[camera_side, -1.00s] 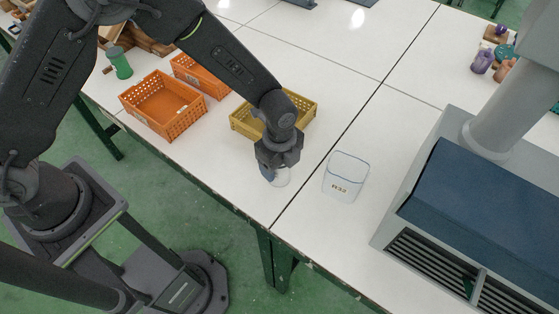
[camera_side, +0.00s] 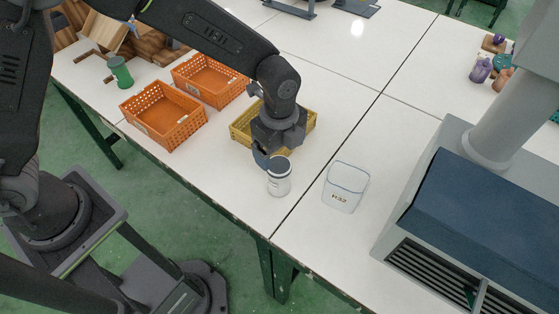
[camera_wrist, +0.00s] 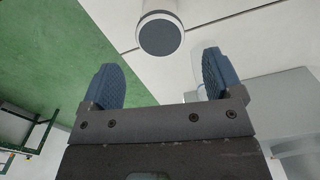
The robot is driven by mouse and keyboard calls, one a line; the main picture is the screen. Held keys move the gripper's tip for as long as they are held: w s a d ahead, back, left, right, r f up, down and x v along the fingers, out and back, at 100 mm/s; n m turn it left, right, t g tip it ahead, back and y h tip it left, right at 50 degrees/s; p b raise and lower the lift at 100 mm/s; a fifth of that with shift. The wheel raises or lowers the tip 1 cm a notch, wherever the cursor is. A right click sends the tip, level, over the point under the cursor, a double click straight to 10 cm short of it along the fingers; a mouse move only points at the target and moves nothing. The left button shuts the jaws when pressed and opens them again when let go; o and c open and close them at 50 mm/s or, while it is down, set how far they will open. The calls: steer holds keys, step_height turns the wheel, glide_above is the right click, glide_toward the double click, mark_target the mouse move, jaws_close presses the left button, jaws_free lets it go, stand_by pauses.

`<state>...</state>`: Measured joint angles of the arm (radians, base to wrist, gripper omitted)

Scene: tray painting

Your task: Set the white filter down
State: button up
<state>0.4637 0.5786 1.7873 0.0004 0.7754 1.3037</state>
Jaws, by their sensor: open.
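The white filter (camera_side: 279,180) is a short white cylinder with a dark round top. It stands upright on the white table near the front edge, left of the dark seam. In the wrist view the filter (camera_wrist: 160,36) shows its dark grey top with a pale rim, beyond the fingertips and between their lines. My gripper (camera_side: 263,158) is just behind and left of the filter in the side view, its blue fingers partly hidden. In the wrist view my gripper (camera_wrist: 160,70) has its two blue pads wide apart with nothing between them.
A pale, marked container (camera_side: 345,187) stands right of the filter, across the seam. A yellow crate (camera_side: 240,132) is behind my gripper. Orange crates (camera_side: 163,133) and a green bottle (camera_side: 120,72) are at left. A grey and blue machine (camera_side: 480,215) fills the right side.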

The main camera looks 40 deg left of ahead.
steer(key=shift+r, duration=1.45)
steer(key=shift+a+r, duration=0.2)
steer(key=shift+r, duration=0.05)
steer(key=s+a+r+n+t, duration=0.2)
steer(key=s+a+r+n, duration=0.3)
steer(key=a+r+n, duration=0.25)
steer(key=s+a+r+n+t, duration=0.2)
steer(key=s+a+r+n, duration=0.35)
steer(key=a+r, duration=0.2)
steer(key=s+a+r+n+t, duration=0.1)
steer(key=s+a+n, duration=0.3)
steer(key=s+n, duration=0.2)
steer(key=shift+s+r+n+t, duration=0.3)
steer(key=shift+n, duration=0.3)
